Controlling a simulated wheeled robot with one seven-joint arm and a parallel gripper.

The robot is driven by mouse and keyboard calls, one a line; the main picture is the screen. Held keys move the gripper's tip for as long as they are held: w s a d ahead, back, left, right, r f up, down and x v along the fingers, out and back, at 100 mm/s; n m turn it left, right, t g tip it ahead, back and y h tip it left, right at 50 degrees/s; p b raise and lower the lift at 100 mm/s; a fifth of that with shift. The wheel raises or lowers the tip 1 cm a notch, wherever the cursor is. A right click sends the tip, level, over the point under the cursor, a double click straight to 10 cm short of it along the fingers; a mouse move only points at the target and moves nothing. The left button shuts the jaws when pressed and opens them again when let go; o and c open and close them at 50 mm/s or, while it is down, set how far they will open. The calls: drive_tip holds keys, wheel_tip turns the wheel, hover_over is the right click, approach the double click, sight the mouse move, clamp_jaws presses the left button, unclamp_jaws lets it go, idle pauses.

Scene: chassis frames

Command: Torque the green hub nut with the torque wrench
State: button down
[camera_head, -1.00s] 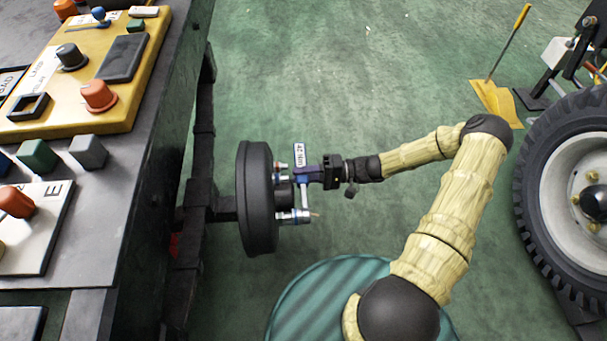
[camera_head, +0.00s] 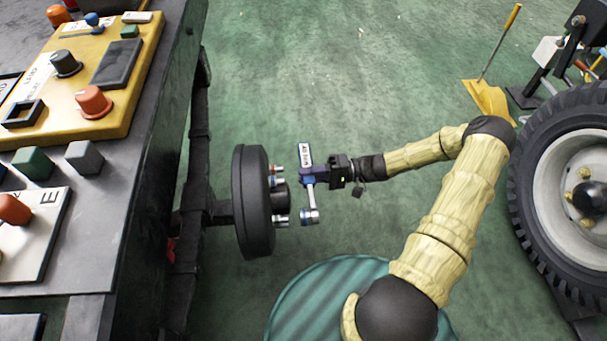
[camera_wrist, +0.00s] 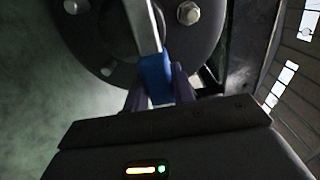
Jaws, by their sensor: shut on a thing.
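My gripper (camera_head: 332,172) is shut on the blue handle of the torque wrench (camera_head: 308,190). The wrench's silver shaft runs down to a socket (camera_head: 310,216). The socket is just right of the black hub (camera_head: 253,205), with a visible gap between them. A white label with dark lettering shows at the wrench's upper end. Bright nuts or studs (camera_head: 281,220) stick out of the hub's right face. In the wrist view, the fingers hold the blue part of the wrench (camera_wrist: 155,75) in front of the hub face (camera_wrist: 108,40), where a silver nut (camera_wrist: 188,12) shows. I cannot make out a green nut.
A dark workbench (camera_head: 150,170) with a yellow control panel (camera_head: 130,95) fills the left. A tyred wheel (camera_head: 535,165) stands at the right, with a yellow tool (camera_head: 488,98) on the floor behind it. Green floor (camera_head: 380,70) between them is clear.

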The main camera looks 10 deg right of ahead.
drive_tip(key=shift+d, duration=1.35)
wheel_tip(320, 180, up, 47)
drive_tip(key=d+m+t+h+p, duration=0.2)
drive_tip(key=m+t+p, duration=0.5)
drive_tip(key=p, duration=4.4)
drive_tip(key=t+h, duration=0.1)
drive_tip(key=t, duration=0.2)
drive_tip(key=shift+w+d+r+p, duration=0.15)
drive_tip(key=shift+w+d+p, duration=0.2)
drive_tip(key=shift+d+p, duration=0.05)
